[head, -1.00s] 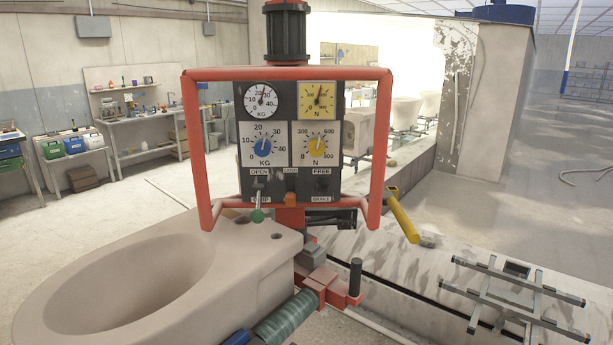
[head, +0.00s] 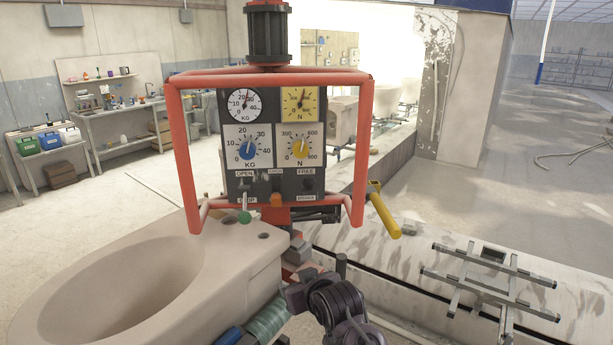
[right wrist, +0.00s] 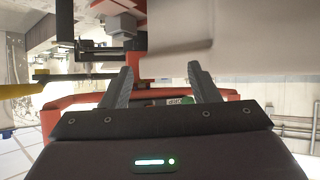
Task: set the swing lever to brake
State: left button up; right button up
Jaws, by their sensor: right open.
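The black control panel (head: 270,140) hangs inside a red tubular frame (head: 365,150). The swing lever (head: 308,185) is a small dark knob at the panel's lower right, between the FREE and BRAKE labels; dark on dark, its exact setting is hard to tell. A second lever with a green ball (head: 244,217) hangs at the lower left, under the OPEN label. My right arm shows at the bottom of the head view, below the panel. In the right wrist view my right gripper (right wrist: 161,85) is open and empty, with the red frame beyond its fingers. My left gripper is out of view.
A pale ceramic bowl (head: 60,290) fills the lower left, close to the panel. A yellow handle (head: 384,210) sticks out right of the frame. A metal rack (head: 490,285) lies on the slab at right.

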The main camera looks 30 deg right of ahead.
aim_at(310, 183)
jog(key=w+d+r+m+t+h, duration=0.1)
jog(key=w+d+r+t, duration=0.1)
jog(key=r, duration=0.3)
jog(key=w+d+r+m+t+h, duration=0.1)
jog(key=w+d+r+m, duration=0.1)
jog(key=w+d+r, duration=0.2)
jog(key=w+d+r+m+t+h, duration=0.1)
jog(key=w+d+r+t, duration=0.1)
jog(key=r, duration=0.4)
jog(key=shift+w+d+r+t, duration=0.15)
jog(key=shift+w+d, duration=0.25)
jog(key=shift+d, duration=0.2)
jog(key=shift+w+d+r+t, duration=0.15)
jog(key=shift+w+d, duration=0.25)
jog(key=shift+d, duration=0.2)
jog(key=shift+w+d+r, duration=0.15)
jog(key=shift+w+r, duration=0.05)
jog(key=shift+w+d+r+p, duration=0.1)
jog(key=shift+w+p, duration=0.15)
jog(key=shift+p, duration=0.1)
jog(key=p+x, duration=0.3)
jog(key=x, duration=0.4)
jog(key=shift+c, duration=0.3)
grip_shut()
